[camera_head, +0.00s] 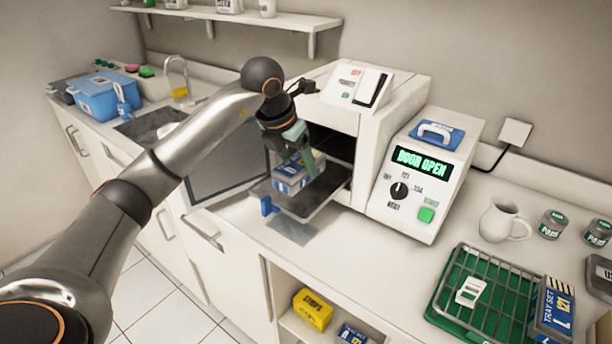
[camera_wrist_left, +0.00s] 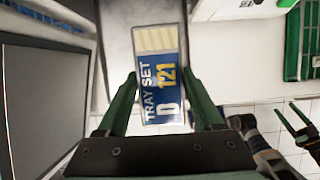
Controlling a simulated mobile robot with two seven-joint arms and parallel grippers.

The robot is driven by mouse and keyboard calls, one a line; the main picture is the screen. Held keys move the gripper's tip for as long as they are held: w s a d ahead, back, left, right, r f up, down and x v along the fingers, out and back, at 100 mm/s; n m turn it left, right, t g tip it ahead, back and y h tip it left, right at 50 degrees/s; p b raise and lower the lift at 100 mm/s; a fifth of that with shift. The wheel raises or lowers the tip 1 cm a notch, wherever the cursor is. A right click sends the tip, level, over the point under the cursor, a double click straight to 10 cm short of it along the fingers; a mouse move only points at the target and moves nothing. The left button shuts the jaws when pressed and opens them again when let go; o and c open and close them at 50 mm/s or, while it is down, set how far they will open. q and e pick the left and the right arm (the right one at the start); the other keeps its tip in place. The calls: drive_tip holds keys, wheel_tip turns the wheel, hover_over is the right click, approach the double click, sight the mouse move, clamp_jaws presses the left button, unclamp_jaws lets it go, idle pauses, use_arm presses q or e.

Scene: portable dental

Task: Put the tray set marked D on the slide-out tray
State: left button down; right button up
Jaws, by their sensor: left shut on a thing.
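The tray set marked D (camera_wrist_left: 160,92) is a blue and white box with yellow lettering. My left gripper (camera_head: 307,163) is shut on it, with a green finger on either side; it also shows in the left wrist view (camera_wrist_left: 166,98). In the head view the tray set (camera_head: 289,183) is at the slide-out tray (camera_head: 318,203), which sticks out from the open steriliser (camera_head: 372,142). I cannot tell whether the box touches the tray. My right gripper (camera_wrist_left: 299,122) shows at the right edge of the left wrist view, its fingers apart and empty.
The control panel (camera_head: 422,172) reads DOOR OPEN. A jug (camera_head: 502,222) and tins stand behind. A yellow box (camera_head: 312,309) sits on the shelf below.

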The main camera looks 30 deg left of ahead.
sight(306, 179)
use_arm(q)
drive_tip(key=shift+w+d+f, duration=0.2)
drive_tip(key=shift+w+f, duration=0.25)
drive_tip(key=shift+f, duration=0.1)
drive_tip(key=shift+w+d+f, duration=0.15)
drive_tip(key=shift+w+f, duration=0.3)
drive_tip(key=shift+f, duration=0.05)
drive_tip(key=shift+w+f+p, duration=0.15)
drive_tip(key=shift+f+p, duration=0.1)
drive_tip(key=shift+f, duration=0.7)
drive_tip(key=shift+w+f+p, duration=0.1)
drive_tip(key=shift+f+p, duration=0.1)
drive_tip(key=shift+f, duration=0.7)
drive_tip(key=shift+f, duration=0.15)
drive_tip(key=shift+c, duration=0.2)
unclamp_jaws()
drive_tip(key=v, duration=1.2)
drive_tip(key=shift+s, duration=0.1)
